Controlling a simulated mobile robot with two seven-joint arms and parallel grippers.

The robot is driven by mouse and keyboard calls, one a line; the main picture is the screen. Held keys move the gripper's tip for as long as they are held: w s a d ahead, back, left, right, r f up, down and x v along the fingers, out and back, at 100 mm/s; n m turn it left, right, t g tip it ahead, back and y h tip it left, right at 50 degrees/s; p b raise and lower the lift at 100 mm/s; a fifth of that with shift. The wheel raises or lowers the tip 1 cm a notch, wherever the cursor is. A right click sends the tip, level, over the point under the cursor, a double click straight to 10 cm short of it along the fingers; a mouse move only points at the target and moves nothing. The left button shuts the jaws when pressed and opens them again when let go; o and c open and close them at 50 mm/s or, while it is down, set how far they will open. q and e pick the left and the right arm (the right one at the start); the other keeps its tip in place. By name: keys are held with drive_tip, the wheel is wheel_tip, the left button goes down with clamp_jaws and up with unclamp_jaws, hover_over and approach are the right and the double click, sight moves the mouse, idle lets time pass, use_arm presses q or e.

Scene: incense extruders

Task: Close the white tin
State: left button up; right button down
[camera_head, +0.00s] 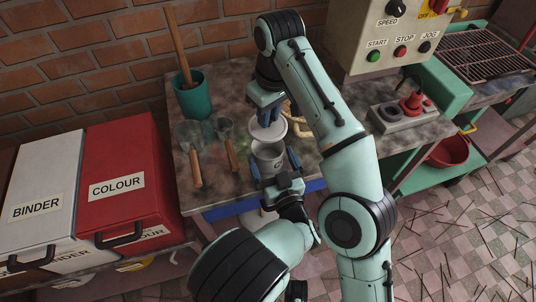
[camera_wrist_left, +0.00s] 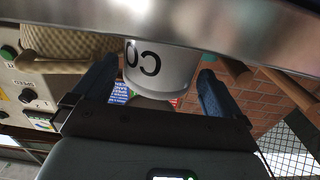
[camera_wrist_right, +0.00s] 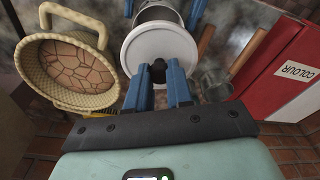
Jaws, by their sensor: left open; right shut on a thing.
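The white tin (camera_head: 267,163) stands open near the table's front edge, its dark lettering facing my left gripper. My left gripper (camera_head: 274,167) is open, with one blue finger on each side of the tin; the left wrist view shows the tin (camera_wrist_left: 160,68) between them, and contact is unclear. My right gripper (camera_head: 268,110) is shut on the black knob of the round white lid (camera_wrist_right: 160,48). In the head view the lid (camera_head: 268,131) is tilted behind and above the tin, off its mouth. The right wrist view shows part of the tin's rim (camera_wrist_right: 158,13) beyond the lid.
A woven basket (camera_wrist_right: 70,65) is beside the lid, partly hidden by my right arm in the head view. Two scoops (camera_head: 228,145) lie left of the tin. A teal cup (camera_head: 193,97) with a wooden stick stands behind. Binder (camera_head: 40,185) and colour (camera_head: 125,170) boxes are at left.

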sight(268, 150)
use_arm(q)
drive_tip(key=shift+x, duration=2)
drive_tip(key=c, duration=1.3)
use_arm(e)
drive_tip(key=shift+f, duration=2.5)
drive_tip(key=shift+d+f, duration=0.1)
drive_tip(key=shift+f, duration=0.75)
drive_tip(key=shift+f, duration=0.6)
drive_tip(key=c, duration=0.9)
unclamp_jaws()
drive_tip(key=shift+c, duration=0.2)
